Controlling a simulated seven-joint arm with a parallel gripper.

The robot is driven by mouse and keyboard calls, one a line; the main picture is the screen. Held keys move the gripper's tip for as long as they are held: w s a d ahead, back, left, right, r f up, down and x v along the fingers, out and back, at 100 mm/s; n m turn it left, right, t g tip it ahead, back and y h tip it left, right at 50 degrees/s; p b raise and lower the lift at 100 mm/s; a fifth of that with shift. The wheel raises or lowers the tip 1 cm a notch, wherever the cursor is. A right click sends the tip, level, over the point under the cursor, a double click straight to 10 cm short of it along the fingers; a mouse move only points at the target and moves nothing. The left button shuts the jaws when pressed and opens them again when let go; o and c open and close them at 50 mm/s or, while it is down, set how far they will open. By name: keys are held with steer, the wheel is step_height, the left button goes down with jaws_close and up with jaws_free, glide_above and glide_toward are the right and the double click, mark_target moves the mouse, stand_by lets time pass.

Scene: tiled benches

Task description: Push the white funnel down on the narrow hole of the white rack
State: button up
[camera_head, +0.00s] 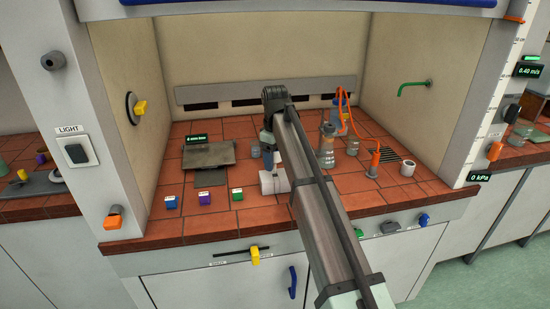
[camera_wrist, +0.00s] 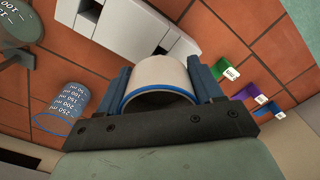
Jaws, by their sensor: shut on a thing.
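The white rack (camera_head: 274,183) stands on the red tiles at the middle front of the bench, partly behind my arm. In the wrist view the white rack (camera_wrist: 120,32) is a white block with dark openings. My gripper (camera_head: 268,146) is above the rack, small and partly hidden in the head view. In the wrist view my gripper (camera_wrist: 160,72) is shut on the white funnel (camera_wrist: 158,72), a cream round piece with a blue rim. The funnel overlaps the rack's edge in that view; I cannot tell whether they touch. The funnel's lower end is hidden, and I cannot make out the narrow hole.
Blue (camera_head: 171,202), purple (camera_head: 205,198) and green (camera_head: 237,194) boxes stand at the front left. A glass bottle (camera_head: 326,152), an orange-topped tool (camera_head: 374,163) and a white cup (camera_head: 408,169) stand to the right. A marked beaker (camera_wrist: 70,98) is close to my gripper.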

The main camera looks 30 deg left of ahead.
mark_target(275, 170)
steer(key=shift+f, duration=2.15)
stand_by(2.5)
steer(key=o, duration=1.2)
steer(key=shift+o, duration=0.4)
steer(key=shift+s+f, duration=0.1)
steer(key=shift+s, duration=0.05)
steer(key=shift+s+d, duration=0.1)
steer(key=r, duration=1.4)
steer(key=shift+w+r, duration=0.1)
steer(key=shift+w, duration=0.25)
